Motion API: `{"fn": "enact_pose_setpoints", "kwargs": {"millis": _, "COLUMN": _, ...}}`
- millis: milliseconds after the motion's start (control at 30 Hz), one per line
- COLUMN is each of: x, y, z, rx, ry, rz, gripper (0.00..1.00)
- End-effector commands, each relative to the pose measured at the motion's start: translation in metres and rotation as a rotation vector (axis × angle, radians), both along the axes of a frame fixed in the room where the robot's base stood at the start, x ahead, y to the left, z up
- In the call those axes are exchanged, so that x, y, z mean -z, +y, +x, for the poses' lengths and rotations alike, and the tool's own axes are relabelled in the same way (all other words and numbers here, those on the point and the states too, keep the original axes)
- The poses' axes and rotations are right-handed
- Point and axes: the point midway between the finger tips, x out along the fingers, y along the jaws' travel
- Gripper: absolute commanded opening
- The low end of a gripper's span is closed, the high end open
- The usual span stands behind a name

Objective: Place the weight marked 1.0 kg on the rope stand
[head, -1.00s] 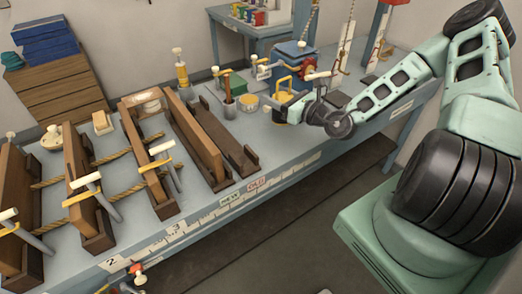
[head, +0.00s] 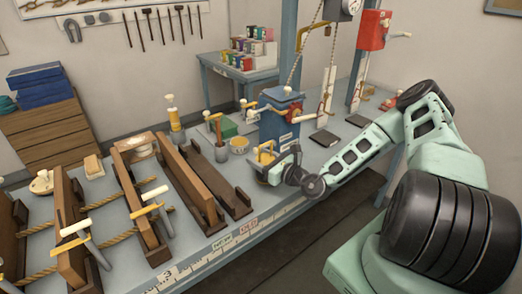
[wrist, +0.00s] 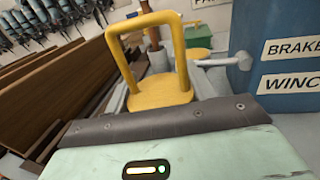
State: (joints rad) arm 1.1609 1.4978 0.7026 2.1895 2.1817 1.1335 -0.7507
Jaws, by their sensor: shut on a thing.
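A yellow weight with a squared loop handle is in the wrist view (wrist: 158,97), right in front of my gripper (wrist: 168,118). In the head view the weight (head: 265,157) shows small at the end of my arm, in front of the blue winch box. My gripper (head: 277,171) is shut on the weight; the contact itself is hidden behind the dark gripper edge. No 1.0 kg mark is readable. I cannot tell for sure which thing is the rope stand; upright boards with ropes (head: 120,190) stand on the bench at left.
The blue winch box (head: 280,115) is close behind my gripper, with a lever on it. A yellow-topped tin (head: 239,145) and a mallet in a grey holder (head: 221,152) stand left of it. Tall posts and a red box (head: 373,30) stand at right. A back table (head: 240,75) holds small boxes.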

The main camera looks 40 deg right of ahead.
Motion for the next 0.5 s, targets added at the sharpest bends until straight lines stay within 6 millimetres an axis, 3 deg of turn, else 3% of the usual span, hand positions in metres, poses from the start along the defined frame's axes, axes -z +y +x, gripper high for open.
{"fn": "enact_pose_setpoints", "kwargs": {"millis": 167, "x": 0.013, "y": 0.001, "z": 0.001, "rx": -0.001, "ry": -0.006, "rz": 0.001, "gripper": 0.0}}
{"fn": "enact_pose_setpoints", "kwargs": {"millis": 500, "x": 0.015, "y": 0.0, "z": 0.0, "rx": -0.001, "ry": -0.006, "rz": -0.001, "gripper": 0.0}}
